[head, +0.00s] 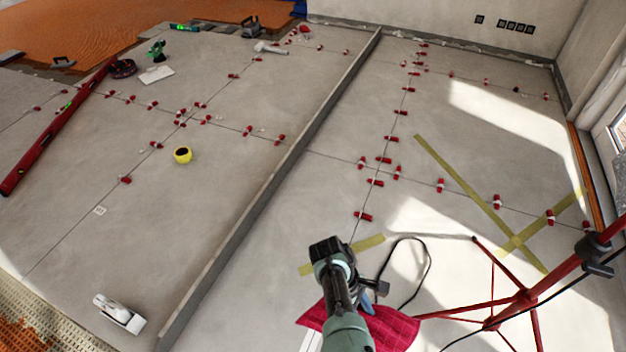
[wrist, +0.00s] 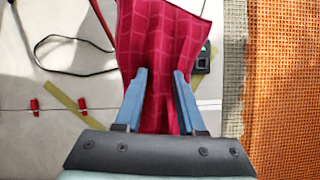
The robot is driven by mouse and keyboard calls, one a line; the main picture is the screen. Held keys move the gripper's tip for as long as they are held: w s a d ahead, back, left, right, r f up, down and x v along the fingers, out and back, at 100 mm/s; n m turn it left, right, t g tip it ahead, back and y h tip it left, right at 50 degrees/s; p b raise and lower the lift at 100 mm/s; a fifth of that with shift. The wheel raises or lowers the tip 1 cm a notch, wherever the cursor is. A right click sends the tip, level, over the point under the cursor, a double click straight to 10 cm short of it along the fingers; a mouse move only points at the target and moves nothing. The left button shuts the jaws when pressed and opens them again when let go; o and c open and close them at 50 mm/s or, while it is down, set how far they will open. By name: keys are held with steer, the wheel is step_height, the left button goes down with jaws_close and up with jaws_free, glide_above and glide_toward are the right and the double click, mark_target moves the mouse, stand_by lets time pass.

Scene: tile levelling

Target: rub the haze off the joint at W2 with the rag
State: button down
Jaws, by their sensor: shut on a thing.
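The rag is dark red with a paler grid; in the wrist view the rag (wrist: 162,38) hangs between my fingers and spreads beyond their tips. My gripper (wrist: 160,76) is shut on it. In the head view the rag (head: 392,328) shows beside my arm at the bottom centre, with my gripper (head: 374,298) partly hidden by the arm. Whether the rag touches the floor I cannot tell. A small white label (head: 100,210) lies by a joint at the left; its writing is too small to read. I cannot make out which joint is W2, or any haze.
Red levelling clips (head: 376,183) line several joints. A long grey raised strip (head: 285,165) divides the floor. A red tripod (head: 520,300) stands at lower right, with a black cable nearby. A yellow tape roll (head: 182,155) and white tool (head: 120,313) lie left. Open tile lies between.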

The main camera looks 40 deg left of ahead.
steer(key=a+f+n+t+y+b, duration=0.1)
steer(key=a+f+n+b, duration=0.3)
steer(key=f+b, duration=0.7)
steer(key=s+a+f+n+t+y+b, duration=0.1)
steer(key=a+f+n+t+y+b, duration=0.1)
steer(key=a+f+n+b, duration=0.3)
steer(key=a+f+n+t+y+b, duration=0.1)
steer(key=a+f+n+y+b, duration=0.2)
steer(key=f+n+b, duration=0.7)
steer(key=shift+s+a+f+y+b, duration=0.1)
steer(key=shift+a+f+b, duration=0.1)
steer(key=shift+f+b, duration=1.15)
steer(key=shift+s+a+f+y+b, duration=0.1)
steer(key=shift+a+f+b, duration=0.15)
steer(key=shift+f+b, duration=1.05)
steer(key=shift+s+a+f+y+b, duration=0.1)
steer(key=shift+a+f+b, duration=0.1)
steer(key=shift+f+b, duration=1.15)
steer(key=shift+f+p, duration=0.3)
steer(key=shift+p, duration=0.05)
steer(key=shift+f+b, duration=0.5)
steer(key=shift+f, duration=0.4)
steer(key=shift+f, duration=0.65)
steer(key=shift+s+d+r+p, duration=0.1)
steer(key=shift+s+p, duration=0.35)
steer(key=shift+s+d+p, duration=0.15)
steer(key=shift+s+p, duration=0.3)
steer(key=shift+s, duration=0.15)
